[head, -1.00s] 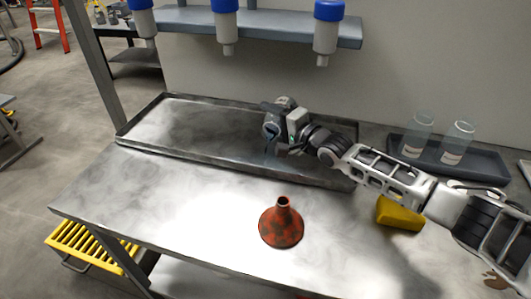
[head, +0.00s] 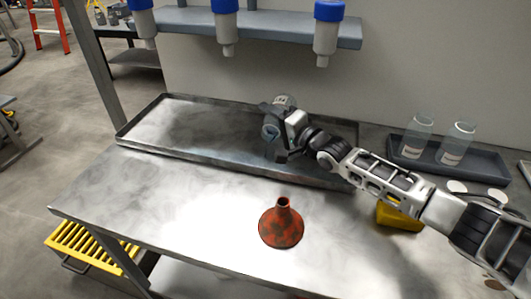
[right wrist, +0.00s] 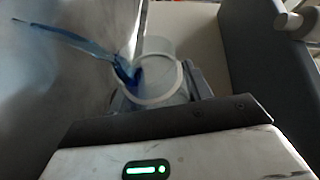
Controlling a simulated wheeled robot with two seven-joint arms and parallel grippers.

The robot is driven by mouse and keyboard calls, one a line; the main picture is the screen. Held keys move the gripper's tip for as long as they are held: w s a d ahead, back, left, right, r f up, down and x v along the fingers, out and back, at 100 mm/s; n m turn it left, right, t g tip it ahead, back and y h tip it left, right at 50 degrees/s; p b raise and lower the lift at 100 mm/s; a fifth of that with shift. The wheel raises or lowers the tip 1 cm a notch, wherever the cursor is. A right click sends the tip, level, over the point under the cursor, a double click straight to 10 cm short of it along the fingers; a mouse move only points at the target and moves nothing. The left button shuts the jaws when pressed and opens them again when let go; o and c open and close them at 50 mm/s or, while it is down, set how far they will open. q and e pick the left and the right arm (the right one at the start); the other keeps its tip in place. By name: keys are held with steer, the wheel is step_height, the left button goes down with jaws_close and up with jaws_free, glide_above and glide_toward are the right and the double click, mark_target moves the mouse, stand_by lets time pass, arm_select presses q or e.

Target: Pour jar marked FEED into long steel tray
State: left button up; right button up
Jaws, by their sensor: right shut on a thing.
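My right gripper (head: 277,137) is shut on a clear jar (head: 270,132) and holds it tilted above the right part of the long steel tray (head: 185,125). The jar also shows in the right wrist view (right wrist: 158,80), its round rim facing the camera. Blue liquid (right wrist: 85,42) runs out of its mouth in a stream towards the upper left of that view. I cannot read a label on the held jar. The gripper hides part of the jar and of the tray behind it. My left gripper is not in view.
A rusty red funnel (head: 282,226) stands on the steel bench (head: 180,205) in front of the tray. A yellow block (head: 400,217) lies by my right forearm. Two glass jars (head: 416,137) (head: 457,145) stand in a dark tray (head: 485,168) at right. Blue-capped bottles (head: 328,28) hang overhead.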

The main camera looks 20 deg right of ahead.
steer(key=shift+s+a+r+n, duration=0.1)
steer(key=shift+r+n, duration=0.15)
steer(key=shift+n, duration=0.25)
